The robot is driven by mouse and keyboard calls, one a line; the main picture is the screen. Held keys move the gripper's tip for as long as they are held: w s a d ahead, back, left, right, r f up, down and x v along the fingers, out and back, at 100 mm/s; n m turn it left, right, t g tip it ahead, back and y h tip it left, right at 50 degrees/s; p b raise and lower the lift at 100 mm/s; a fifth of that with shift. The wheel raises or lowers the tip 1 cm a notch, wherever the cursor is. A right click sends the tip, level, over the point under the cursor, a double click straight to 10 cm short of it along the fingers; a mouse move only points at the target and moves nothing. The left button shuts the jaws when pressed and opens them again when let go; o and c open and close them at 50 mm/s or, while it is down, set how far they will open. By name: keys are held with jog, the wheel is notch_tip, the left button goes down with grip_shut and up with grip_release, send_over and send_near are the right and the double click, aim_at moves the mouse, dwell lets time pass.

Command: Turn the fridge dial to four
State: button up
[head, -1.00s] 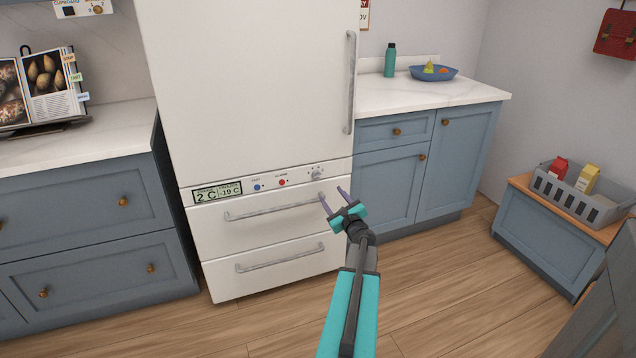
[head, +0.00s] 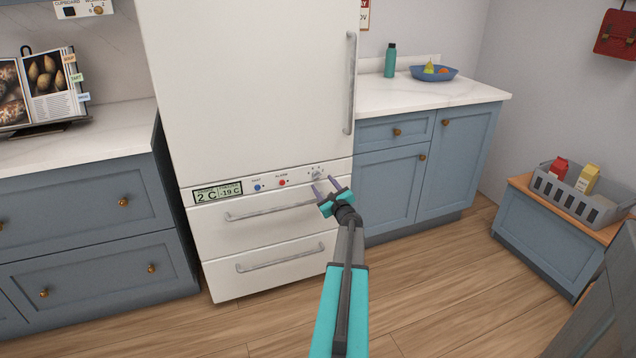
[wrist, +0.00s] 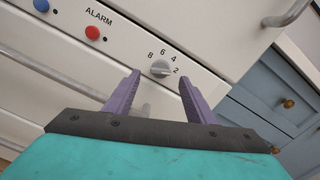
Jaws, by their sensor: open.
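The fridge (head: 250,90) is white, with a control strip between its tall door and the drawers. The dial (wrist: 160,68) is a small grey round knob with the numbers 2, 4, 6 and 8 around it in the wrist view. Its pointer seems to face near the 2. In the head view the dial (head: 316,174) is at the strip's right end. My gripper (head: 325,186) is open, its purple fingers just in front of and a little below the dial. In the wrist view my gripper (wrist: 158,82) has a finger on each side of the dial, apparently not touching it.
A red alarm button (head: 282,183), a blue button (head: 257,187) and a display (head: 217,192) sit left of the dial. Drawer handles (head: 275,210) stick out below. The tall door's handle (head: 350,85) is above right. Floor in front is clear.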

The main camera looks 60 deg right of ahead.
aim_at(317, 177)
jog(key=shift+x, duration=2.25)
jog(key=c, duration=1)
jog(key=shift+a+f, duration=0.1)
jog(key=shift+a, duration=0.3)
jog(key=shift+c, duration=0.2)
jog(key=shift+d, duration=0.3)
